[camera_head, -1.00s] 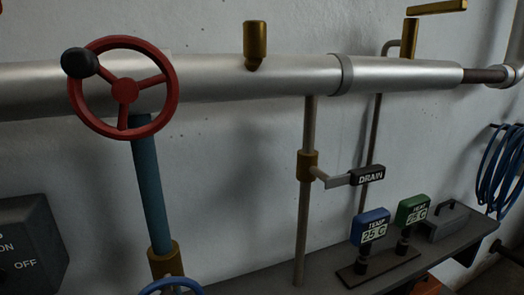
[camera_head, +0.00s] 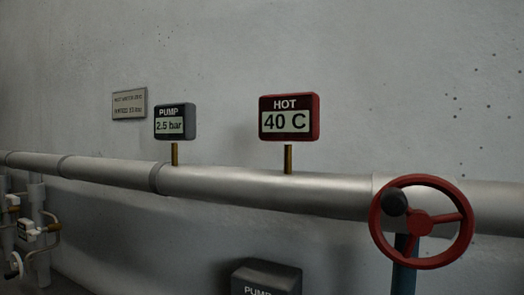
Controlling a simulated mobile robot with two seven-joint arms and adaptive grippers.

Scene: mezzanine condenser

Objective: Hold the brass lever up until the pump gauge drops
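The pump gauge (camera_head: 175,122) is a small dark grey box on a brass stem above the long silver pipe (camera_head: 250,188). Its display reads 2.5 bar. The brass lever does not show in the current view. Neither of my grippers is in view.
A red gauge marked HOT (camera_head: 289,118) reads 40 C. A red handwheel (camera_head: 384,245) with a black knob stands before the pipe at right. A dark box marked PUMP (camera_head: 266,275) is cut off below. Small valves (camera_head: 27,228) are at far left. A plaque (camera_head: 129,103) hangs on the wall.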

